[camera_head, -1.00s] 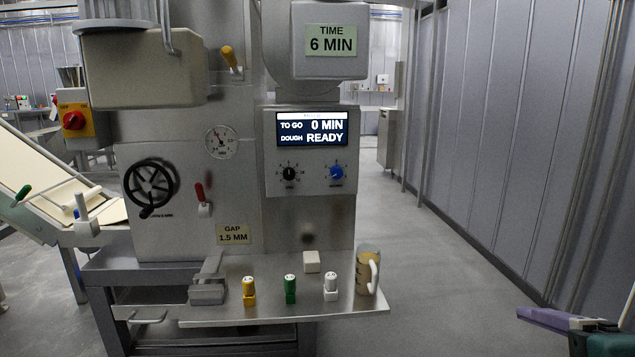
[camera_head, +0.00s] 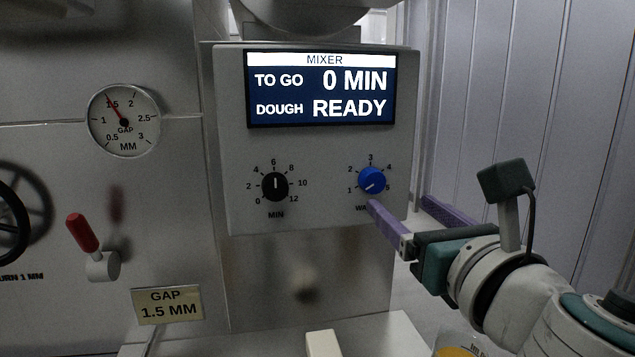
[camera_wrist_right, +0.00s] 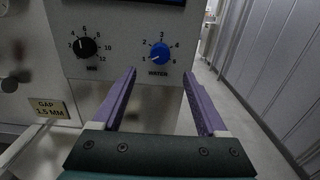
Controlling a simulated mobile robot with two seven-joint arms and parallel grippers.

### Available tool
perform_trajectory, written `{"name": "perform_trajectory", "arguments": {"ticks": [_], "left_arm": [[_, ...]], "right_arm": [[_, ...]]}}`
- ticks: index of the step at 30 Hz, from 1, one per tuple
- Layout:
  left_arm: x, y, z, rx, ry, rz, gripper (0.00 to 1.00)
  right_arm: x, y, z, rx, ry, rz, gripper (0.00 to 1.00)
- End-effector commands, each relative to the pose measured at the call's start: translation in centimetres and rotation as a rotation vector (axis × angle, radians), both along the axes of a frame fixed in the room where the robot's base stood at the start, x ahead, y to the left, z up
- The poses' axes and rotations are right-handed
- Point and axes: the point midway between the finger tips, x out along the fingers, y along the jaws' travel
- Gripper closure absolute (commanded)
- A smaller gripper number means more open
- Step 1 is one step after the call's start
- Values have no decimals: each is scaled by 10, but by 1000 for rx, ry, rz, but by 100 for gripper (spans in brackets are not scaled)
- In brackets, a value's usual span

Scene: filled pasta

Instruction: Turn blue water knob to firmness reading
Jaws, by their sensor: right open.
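The blue water knob (camera_head: 371,180) is on the mixer panel (camera_head: 310,222), right of a black MIN knob (camera_head: 275,186). Its dial runs from 1 to 5, and its white mark points to the lower left, near 1. The knob also shows in the right wrist view (camera_wrist_right: 159,53), ahead of the fingers. The mixer screen (camera_head: 321,88) reads TO GO 0 MIN, DOUGH READY. My right gripper (camera_head: 396,212) is open and empty, just below and right of the knob, with its purple fingers apart. I see no contact with the knob. My left gripper is out of view.
A gap gauge (camera_head: 123,121) and a red-handled lever (camera_head: 83,233) are on the machine at left. A GAP 1.5 MM sign (camera_head: 167,305) is below. A shelf (camera_head: 378,336) juts out under the panel. The aisle at right is open.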

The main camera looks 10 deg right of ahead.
Motion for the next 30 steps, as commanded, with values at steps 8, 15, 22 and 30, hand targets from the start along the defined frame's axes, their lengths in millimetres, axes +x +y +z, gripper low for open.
{"name": "perform_trajectory", "arguments": {"ticks": [8,15,22,30], "left_arm": [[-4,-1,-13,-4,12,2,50],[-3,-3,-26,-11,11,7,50],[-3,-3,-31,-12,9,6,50],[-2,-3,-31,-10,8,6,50]], "right_arm": [[39,1,-1,-1,-2,-1,24],[79,3,-1,0,-2,-1,24],[96,4,0,2,0,0,24],[97,4,1,2,0,0,24]]}}
